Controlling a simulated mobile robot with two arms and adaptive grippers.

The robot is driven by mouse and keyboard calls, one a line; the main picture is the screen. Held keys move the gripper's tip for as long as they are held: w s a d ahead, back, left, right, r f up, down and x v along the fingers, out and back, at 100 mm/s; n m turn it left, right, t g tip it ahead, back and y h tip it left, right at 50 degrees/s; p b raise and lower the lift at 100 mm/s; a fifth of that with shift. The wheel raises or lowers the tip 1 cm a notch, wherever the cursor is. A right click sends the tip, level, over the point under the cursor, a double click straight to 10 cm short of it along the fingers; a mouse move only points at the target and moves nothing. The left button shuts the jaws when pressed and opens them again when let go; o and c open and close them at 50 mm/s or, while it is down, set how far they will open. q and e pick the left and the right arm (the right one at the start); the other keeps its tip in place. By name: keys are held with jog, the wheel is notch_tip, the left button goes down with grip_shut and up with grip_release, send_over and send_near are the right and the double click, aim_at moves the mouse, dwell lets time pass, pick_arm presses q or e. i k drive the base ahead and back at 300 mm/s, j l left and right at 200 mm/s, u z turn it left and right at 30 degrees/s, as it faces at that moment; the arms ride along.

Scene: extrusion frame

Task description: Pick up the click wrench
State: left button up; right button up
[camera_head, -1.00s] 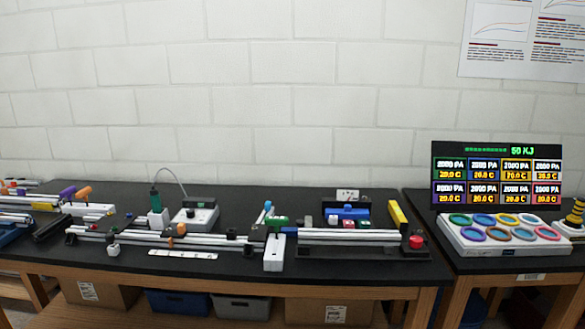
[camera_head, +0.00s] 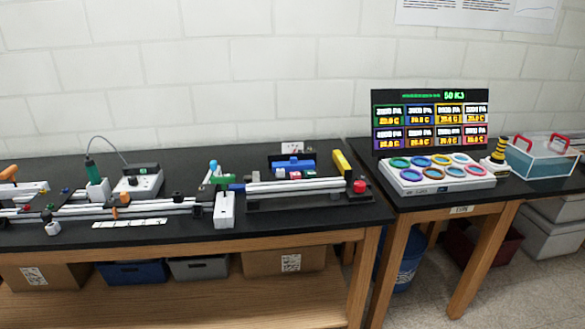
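I cannot make out for certain which item is the click wrench. A green-handled tool with a cable (camera_head: 92,168) stands upright in a white holder (camera_head: 98,189). An orange-ended item (camera_head: 9,173) is cut by the left edge. Neither of my grippers is in view.
The black bench (camera_head: 290,221) carries long aluminium rails (camera_head: 305,185), a yellow bar (camera_head: 342,164) and a red button (camera_head: 360,186). On the right bench are a lit display (camera_head: 430,121), a ring tray (camera_head: 447,185), a yellow-black stack (camera_head: 499,153) and a red-handled clear box (camera_head: 541,158).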

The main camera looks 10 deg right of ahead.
aim_at(223, 179)
jog(key=i+j+z, duration=0.1)
jog(key=i+z, duration=0.2)
jog(key=i, duration=0.15)
jog(key=i+j+z, duration=0.3)
jog(key=i, duration=0.15)
jog(key=i+l, duration=0.05)
jog(key=l, duration=0.05)
